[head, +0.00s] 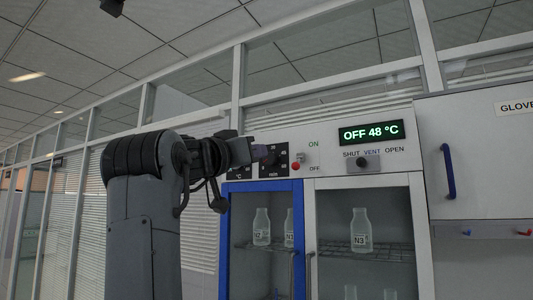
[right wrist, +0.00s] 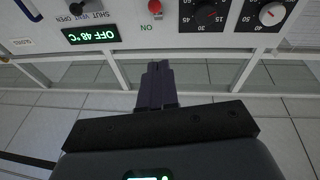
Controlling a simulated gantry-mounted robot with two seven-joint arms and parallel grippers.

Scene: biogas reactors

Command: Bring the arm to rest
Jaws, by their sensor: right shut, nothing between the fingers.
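My right arm rises at the left-centre of the head view, bent at the top. Its gripper (head: 262,152) points right, in front of the dial part of the cabinet's control panel (head: 325,150). The gripper is shut and empty. In the right wrist view the gripper's dark fingers (right wrist: 160,68) lie together, with the panel upside down beyond them. I cannot tell the exact gap to the panel. My left gripper is not in view.
The display (head: 371,132) reads OFF 48 °C, above a vent knob (head: 362,162). A red knob (head: 295,166) sits beside the dials. Below, glass doors show several bottles, including N3 (head: 360,238). A blue handle (head: 448,172) juts out at right.

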